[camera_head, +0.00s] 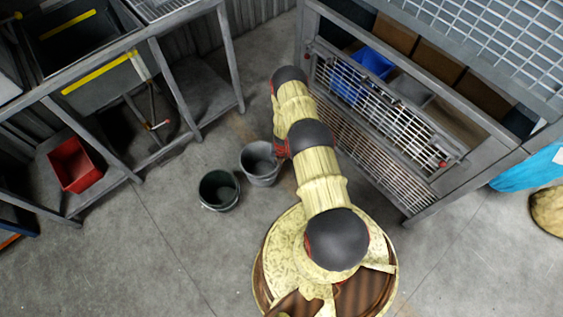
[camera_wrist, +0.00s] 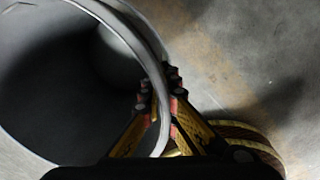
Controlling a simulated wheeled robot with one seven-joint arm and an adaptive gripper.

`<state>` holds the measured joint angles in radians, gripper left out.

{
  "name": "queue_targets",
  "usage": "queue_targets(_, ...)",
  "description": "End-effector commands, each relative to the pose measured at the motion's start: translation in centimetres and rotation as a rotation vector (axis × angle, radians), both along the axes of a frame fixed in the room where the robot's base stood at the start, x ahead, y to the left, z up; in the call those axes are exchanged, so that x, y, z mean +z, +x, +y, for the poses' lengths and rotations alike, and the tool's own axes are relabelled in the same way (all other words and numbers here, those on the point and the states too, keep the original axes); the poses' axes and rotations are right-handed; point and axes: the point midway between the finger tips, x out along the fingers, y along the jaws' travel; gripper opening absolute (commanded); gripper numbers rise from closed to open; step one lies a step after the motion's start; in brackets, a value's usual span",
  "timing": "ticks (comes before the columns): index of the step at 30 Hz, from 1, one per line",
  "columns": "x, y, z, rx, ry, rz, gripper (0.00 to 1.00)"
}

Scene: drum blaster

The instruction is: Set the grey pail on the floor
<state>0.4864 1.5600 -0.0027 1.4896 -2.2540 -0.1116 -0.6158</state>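The grey pail (camera_head: 262,178) is upright beside my arm in the head view, left of my base. Whether its bottom touches the concrete floor (camera_head: 180,250) is hard to tell. In the wrist view, the pail (camera_wrist: 90,12) fills the left side, with its round mouth open to the camera. My gripper (camera_wrist: 158,95) is at its rim, one finger inside the wall and one outside, closed on the rim.
A dark green pail (camera_head: 219,190) stands just left of the grey one. A metal workbench (camera_head: 145,90) with a red bin (camera_head: 75,164) is at the left. A mesh-sided rack (camera_head: 400,125) with a blue bin (camera_head: 375,62) stands at the right. Floor at lower left is clear.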

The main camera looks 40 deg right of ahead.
Motion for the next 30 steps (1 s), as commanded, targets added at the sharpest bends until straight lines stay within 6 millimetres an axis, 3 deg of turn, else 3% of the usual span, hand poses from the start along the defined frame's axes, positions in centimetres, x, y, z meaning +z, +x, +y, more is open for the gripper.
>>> queue_targets(30,-9.7,-0.1,0.1,0.003,0.001,0.000,0.00)
